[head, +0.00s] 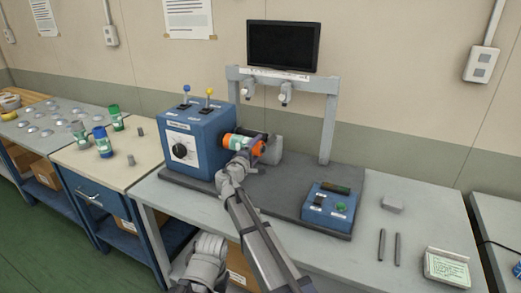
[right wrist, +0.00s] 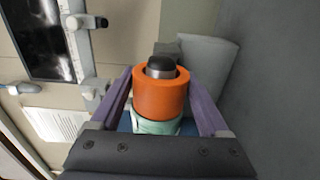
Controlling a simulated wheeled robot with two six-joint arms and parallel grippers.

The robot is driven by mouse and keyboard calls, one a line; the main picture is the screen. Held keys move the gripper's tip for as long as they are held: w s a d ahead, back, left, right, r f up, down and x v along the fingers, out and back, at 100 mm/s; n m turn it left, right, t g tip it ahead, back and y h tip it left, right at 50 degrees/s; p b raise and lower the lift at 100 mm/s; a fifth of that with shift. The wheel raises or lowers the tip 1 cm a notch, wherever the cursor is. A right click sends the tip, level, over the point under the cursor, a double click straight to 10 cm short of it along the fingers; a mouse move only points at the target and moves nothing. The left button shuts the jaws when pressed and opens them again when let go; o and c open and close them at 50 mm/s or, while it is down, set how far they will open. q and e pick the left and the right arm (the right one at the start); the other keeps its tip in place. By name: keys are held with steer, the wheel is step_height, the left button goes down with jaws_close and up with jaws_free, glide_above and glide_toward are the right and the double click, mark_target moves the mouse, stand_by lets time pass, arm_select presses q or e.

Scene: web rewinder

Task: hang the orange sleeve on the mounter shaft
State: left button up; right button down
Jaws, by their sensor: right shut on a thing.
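The orange sleeve (head: 241,143), with a pale green label band, lies on its side at the right face of the blue machine (head: 197,140). In the right wrist view the sleeve (right wrist: 160,98) is between the two purple fingers of my right gripper (right wrist: 165,100), which is shut on it. A dark rounded shaft tip (right wrist: 160,66) sticks out of the sleeve's open end, so the sleeve is around the shaft. The rest of the shaft is hidden. In the head view my right gripper (head: 243,158) partly covers the sleeve. My left gripper does not show.
A grey upright block (head: 274,151) stands just right of the sleeve. A grey frame (head: 330,120) and monitor (head: 283,45) rise behind. A blue control box (head: 331,210) sits front right. Labelled cans (head: 103,142) stand on the left table.

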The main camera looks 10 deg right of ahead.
steer(key=shift+a+f, duration=0.1)
steer(key=shift+f, duration=0.1)
stand_by(0.7)
jaws_free()
stand_by(0.4)
